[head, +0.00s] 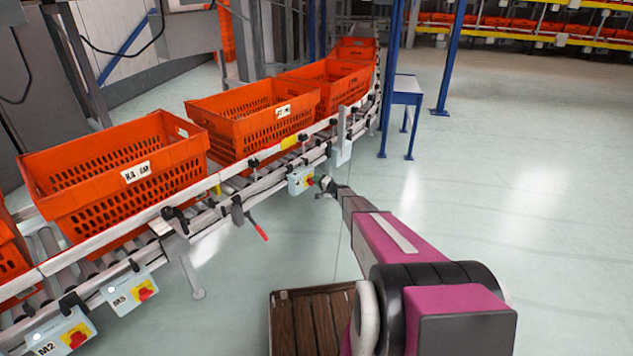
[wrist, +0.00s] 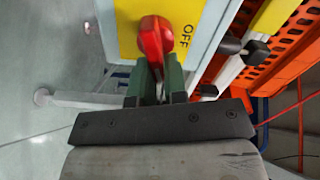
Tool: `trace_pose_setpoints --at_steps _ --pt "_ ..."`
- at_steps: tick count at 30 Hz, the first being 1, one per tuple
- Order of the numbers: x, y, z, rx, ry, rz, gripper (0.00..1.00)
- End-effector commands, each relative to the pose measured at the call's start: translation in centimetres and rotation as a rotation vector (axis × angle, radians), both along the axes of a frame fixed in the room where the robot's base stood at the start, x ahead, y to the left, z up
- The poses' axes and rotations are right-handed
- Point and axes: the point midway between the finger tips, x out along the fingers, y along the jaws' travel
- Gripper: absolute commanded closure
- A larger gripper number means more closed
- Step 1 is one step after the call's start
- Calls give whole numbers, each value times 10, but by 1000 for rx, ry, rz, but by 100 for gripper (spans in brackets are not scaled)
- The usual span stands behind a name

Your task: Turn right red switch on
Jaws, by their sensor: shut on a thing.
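The right red switch (head: 310,181) is a small red knob on yellow, on a pale box fixed to the conveyor's side rail. In the wrist view the red knob (wrist: 152,38) sits on a yellow plate (wrist: 185,18) with the word OFF to its right. My gripper (wrist: 159,70) is shut on the lower end of the knob, one green finger on each side. In the head view my gripper (head: 326,184) reaches the box from the right. The fingertips and part of the knob hide each other.
Two more red switches, M3 (head: 145,294) and M2 (head: 77,339), are on boxes at the lower left. Orange totes (head: 120,170) stand on the conveyor rollers. A red-handled lever (head: 261,231) juts out left of the right switch. Open floor lies to the right.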

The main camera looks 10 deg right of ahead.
Motion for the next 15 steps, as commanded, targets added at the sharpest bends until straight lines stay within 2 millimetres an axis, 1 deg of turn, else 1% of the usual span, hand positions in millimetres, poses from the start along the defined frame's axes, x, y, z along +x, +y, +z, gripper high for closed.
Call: trace_pose_setpoints --at_steps 1,9,15 --pt "4 2 -2 28 26 1 100" --pt "5 2 -5 162 146 1 100" --pt "5 2 -7 219 198 2 100"
